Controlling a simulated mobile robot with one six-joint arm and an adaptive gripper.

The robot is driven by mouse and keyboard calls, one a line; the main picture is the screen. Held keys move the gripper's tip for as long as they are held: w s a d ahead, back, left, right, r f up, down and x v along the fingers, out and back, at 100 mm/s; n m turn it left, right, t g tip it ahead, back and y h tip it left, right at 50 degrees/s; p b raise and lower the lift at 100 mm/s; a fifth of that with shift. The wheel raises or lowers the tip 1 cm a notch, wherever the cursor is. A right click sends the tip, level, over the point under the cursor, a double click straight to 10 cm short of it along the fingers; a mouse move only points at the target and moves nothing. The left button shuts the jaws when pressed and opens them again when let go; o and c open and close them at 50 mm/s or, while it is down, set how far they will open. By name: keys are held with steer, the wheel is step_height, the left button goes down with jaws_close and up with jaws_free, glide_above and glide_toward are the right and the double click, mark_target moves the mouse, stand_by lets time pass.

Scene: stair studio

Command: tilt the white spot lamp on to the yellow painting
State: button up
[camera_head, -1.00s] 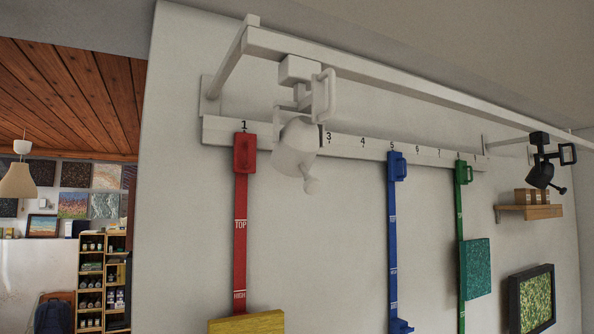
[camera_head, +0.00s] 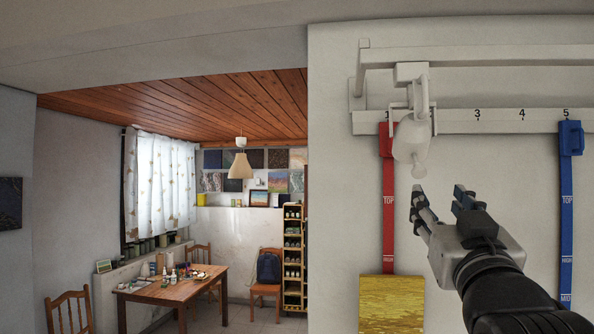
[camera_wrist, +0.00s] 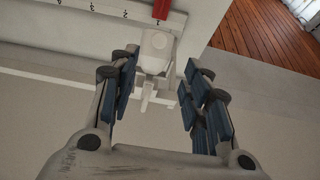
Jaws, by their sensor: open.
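The white spot lamp (camera_head: 410,142) hangs from the white rail in front of the wall, near the red strap (camera_head: 389,220). My gripper (camera_head: 440,200) is open, empty, just below and right of the lamp.
The white rail (camera_head: 500,57) runs above along the wall. A numbered strip (camera_head: 500,118) and a blue strap (camera_head: 567,215) are to the right. At left the room opens, with a wooden table (camera_head: 170,292), chairs and a shelf of bottles (camera_head: 293,250).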

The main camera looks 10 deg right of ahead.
mark_target(420, 172)
steer(key=p+x, duration=0.5)
steer(key=x, duration=0.9)
steer(key=shift+w+d, duration=0.15)
steer(key=shift+w, duration=0.2)
steer(key=shift+c, duration=0.4)
jaws_close()
steer(key=shift+r, duration=0.1)
